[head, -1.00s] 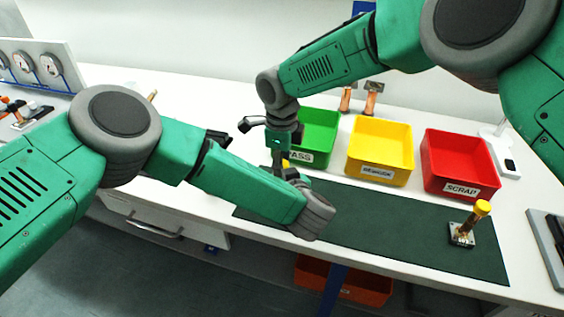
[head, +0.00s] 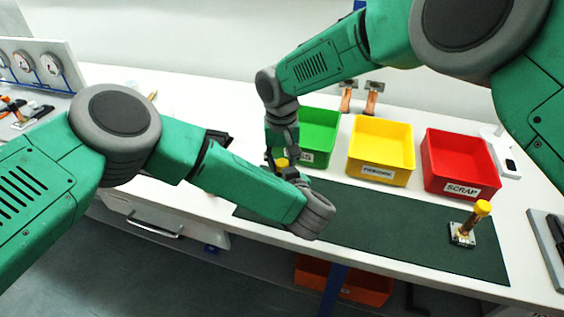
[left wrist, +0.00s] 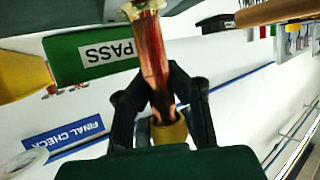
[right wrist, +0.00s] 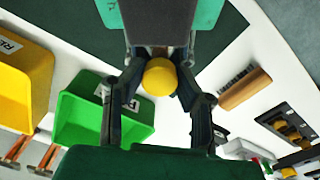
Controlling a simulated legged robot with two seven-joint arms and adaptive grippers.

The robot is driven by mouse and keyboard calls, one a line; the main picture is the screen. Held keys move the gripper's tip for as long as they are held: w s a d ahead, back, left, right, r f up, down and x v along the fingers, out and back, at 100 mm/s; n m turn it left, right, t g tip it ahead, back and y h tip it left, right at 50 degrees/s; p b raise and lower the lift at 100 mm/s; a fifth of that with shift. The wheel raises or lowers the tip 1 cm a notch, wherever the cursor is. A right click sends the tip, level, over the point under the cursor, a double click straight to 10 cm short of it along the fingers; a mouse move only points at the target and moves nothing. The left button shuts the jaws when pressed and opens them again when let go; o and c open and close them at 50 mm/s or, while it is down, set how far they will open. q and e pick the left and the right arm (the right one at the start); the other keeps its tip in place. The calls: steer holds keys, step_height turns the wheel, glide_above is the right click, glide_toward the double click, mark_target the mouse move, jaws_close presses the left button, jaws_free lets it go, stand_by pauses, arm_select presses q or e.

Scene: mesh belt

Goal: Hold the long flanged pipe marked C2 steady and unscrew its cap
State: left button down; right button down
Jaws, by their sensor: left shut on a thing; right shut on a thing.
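The copper-coloured pipe (left wrist: 150,50) stands between the fingers of my left gripper (left wrist: 165,100), which is shut on it. Its yellow cap shows in the left wrist view (left wrist: 168,132), in the right wrist view (right wrist: 160,77) and, partly, in the head view (head: 282,162). My right gripper (right wrist: 162,68) is shut on the cap, its fingers on either side. In the head view my left forearm hides the left fingers and most of the pipe. No C2 mark is legible.
Green (head: 319,130), yellow (head: 380,147) and red (head: 458,160) bins line the back of the bench. Another yellow-capped pipe (head: 468,222) stands in a small block on the dark green mat (head: 390,235). The mat between it and my left arm is clear.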

arm_select(q)
steer(key=shift+s+d, duration=0.1)
steer(key=shift+s, duration=0.1)
arm_select(e)
steer(key=n, duration=0.4)
steer(key=shift+w+d+r+n, duration=0.15)
steer(key=shift+w+n, duration=0.15)
steer(key=shift+w, duration=0.05)
steer(key=n, duration=0.4)
steer(key=shift+n, duration=0.3)
arm_select(q)
steer(key=shift+f, duration=0.1)
arm_select(e)
steer(key=n, duration=0.7)
steer(key=shift+r, duration=0.1)
arm_select(q)
steer(key=shift+d, duration=0.1)
arm_select(e)
steer(key=n, duration=0.4)
steer(key=shift+n, duration=0.3)
steer(key=n, duration=1.1)
